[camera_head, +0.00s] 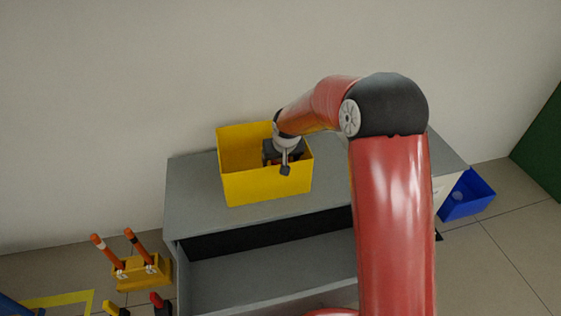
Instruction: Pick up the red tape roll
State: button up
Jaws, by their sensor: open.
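A yellow open box (266,187) stands on the grey bench top. My gripper (284,168) is over the box and reaches down into its opening from above, near the right side. It is open. Small patches of red show beside the dark gripper body inside the box. They are too small and too covered for me to tell whether they are the red tape roll. No tape roll can be made out clearly elsewhere. My gripper and the box's front wall hide much of the inside.
The grey bench (196,206) has bare top left of the box and an open shelf below. A blue bin (467,198) stands on the floor at right. A yellow holder (141,274) with two orange-red rods is at lower left. A wall rises close behind the bench.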

jog(key=shift+c, duration=0.3)
jog(key=c, duration=1)
